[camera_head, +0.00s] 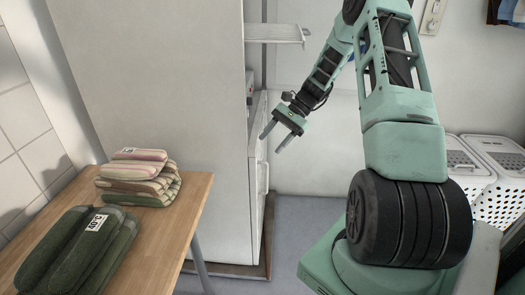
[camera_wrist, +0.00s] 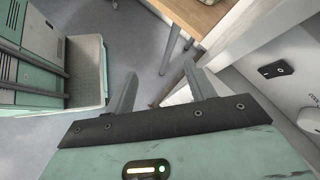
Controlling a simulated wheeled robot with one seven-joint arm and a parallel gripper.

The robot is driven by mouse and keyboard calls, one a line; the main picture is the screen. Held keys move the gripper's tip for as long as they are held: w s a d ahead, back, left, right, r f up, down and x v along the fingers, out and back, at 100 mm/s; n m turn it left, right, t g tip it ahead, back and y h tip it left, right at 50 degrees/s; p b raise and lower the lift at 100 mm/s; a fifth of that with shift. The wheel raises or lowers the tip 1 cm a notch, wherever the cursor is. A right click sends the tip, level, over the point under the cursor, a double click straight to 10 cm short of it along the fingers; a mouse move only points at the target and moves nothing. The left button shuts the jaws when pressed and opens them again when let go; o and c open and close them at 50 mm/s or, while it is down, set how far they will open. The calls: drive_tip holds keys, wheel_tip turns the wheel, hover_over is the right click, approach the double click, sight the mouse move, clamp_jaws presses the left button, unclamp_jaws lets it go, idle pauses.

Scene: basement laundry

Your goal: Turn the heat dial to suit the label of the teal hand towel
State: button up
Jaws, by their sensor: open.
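A dark green folded towel (camera_head: 65,255) lies at the front of the wooden table, with a white label (camera_head: 97,222) whose dark marks I cannot read surely. A pink, cream and green striped folded stack (camera_head: 140,180) lies behind it, also with a small label. No towel looks plainly teal. I cannot make out a heat dial in either view. My gripper (camera_head: 270,144) is open and empty, in the air before the white appliance front (camera_head: 258,150). In the wrist view its fingers (camera_wrist: 160,72) are spread with nothing between them.
The wooden table (camera_head: 185,212) stands at the left, beside a tall pale panel (camera_head: 150,75). White perforated baskets (camera_head: 497,195) stand at the right. A pale panel with a black plate (camera_wrist: 276,69) shows at right in the wrist view. The grey floor (camera_head: 310,215) between is clear.

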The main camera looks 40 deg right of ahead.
drive_tip(key=s+a+r+n+g+h, duration=0.2)
drive_tip(key=s+a+n+h, duration=0.1)
drive_tip(key=a, duration=0.6)
drive_tip(key=shift+a+r+n+g+h, duration=0.25)
drive_tip(key=shift+n+h, duration=0.45)
drive_tip(key=shift+n, duration=0.5)
drive_tip(key=shift+f, duration=0.1)
